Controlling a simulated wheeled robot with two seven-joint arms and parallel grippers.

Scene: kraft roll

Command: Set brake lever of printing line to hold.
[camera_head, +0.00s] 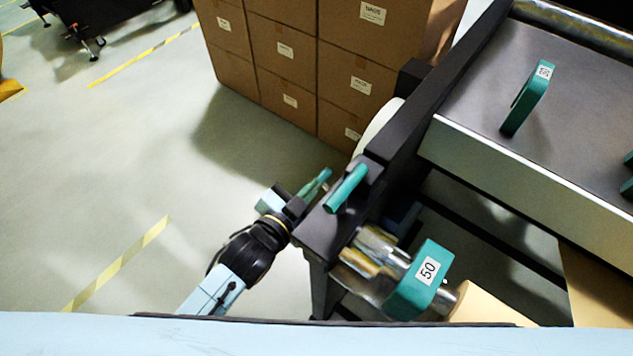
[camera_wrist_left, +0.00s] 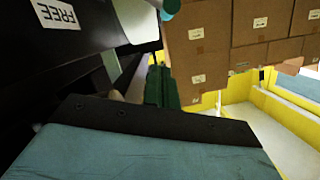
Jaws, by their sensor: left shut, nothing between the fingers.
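The brake lever (camera_head: 346,188) is a teal bar at the near end of the dark machine frame, tilted up to the right in the head view. A teal rounded end (camera_wrist_left: 169,8), which looks like its tip, shows at the top of the left wrist view. My left gripper (camera_head: 320,182) is just left of the lever, shut and empty. Its green fingers (camera_wrist_left: 163,86) point past the frame, and the lever is not between them. I cannot tell whether they touch it. A white label reading FREE (camera_wrist_left: 57,14) is on the dark frame. My right gripper is out of view.
Stacked cardboard boxes (camera_head: 285,50) stand behind the frame. A teal collar marked 50 (camera_head: 418,280) sits on a shaft right of the lever. A teal handle (camera_head: 527,98) stands on the machine's top. The floor to the left is open, with yellow tape (camera_head: 120,260).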

